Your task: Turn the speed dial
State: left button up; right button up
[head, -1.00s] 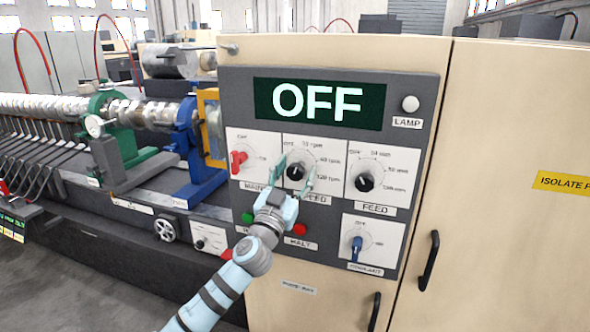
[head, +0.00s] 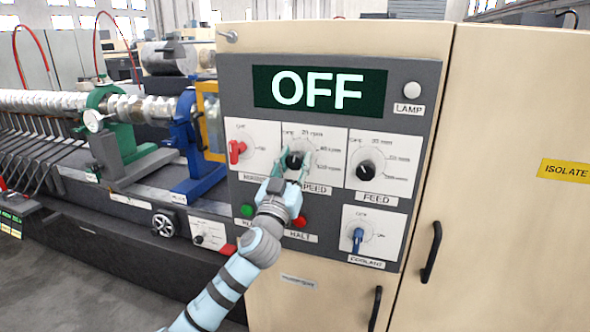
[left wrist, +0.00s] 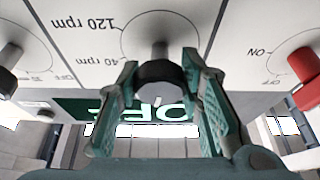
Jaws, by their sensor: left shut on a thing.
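The speed dial (head: 294,160) is a round black knob on a white plate marked with rpm values, in the middle of the grey panel. My left gripper (head: 294,167) reaches it from below, with one finger on each side, shut on the knob. The left wrist view, upside down, shows the black knob (left wrist: 160,78) between the green fingers (left wrist: 160,65) and the printed 120 rpm and 40 rpm marks. The display (head: 318,88) above reads OFF. My right gripper is not in view.
A red switch (head: 236,150) is left of the dial, the black feed dial (head: 367,172) right of it. The green button (head: 247,210) and red halt button (head: 299,221) lie below, close to my gripper. The blue coolant switch (head: 358,239) is lower right.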

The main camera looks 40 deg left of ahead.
pick_arm(q)
jog(key=n+y+b, duration=0.1)
jog(key=n, duration=0.1)
jog(key=n+g+y+b, duration=0.1)
jog(key=n+b, duration=0.2)
jog(key=n, duration=0.1)
jog(key=shift+f+y+b, duration=0.25)
jog(key=shift+y+b, duration=0.15)
jog(key=shift+r+n+g+y+b, duration=0.1)
jog(key=shift+n+g+y+b, duration=0.45)
jog(key=shift+n, duration=0.75)
jog(key=shift+r+n+g+y+b, duration=0.1)
jog(key=shift+n+g+y+b, duration=0.15)
jog(key=shift+n+g+b, duration=0.6)
jog(key=shift+n, duration=0.55)
jog(key=o, duration=1.2)
jog(key=shift+c, duration=0.2)
jog(key=shift+r, duration=0.1)
jog(key=v, duration=1.2)
jog(key=shift+f, duration=0.2)
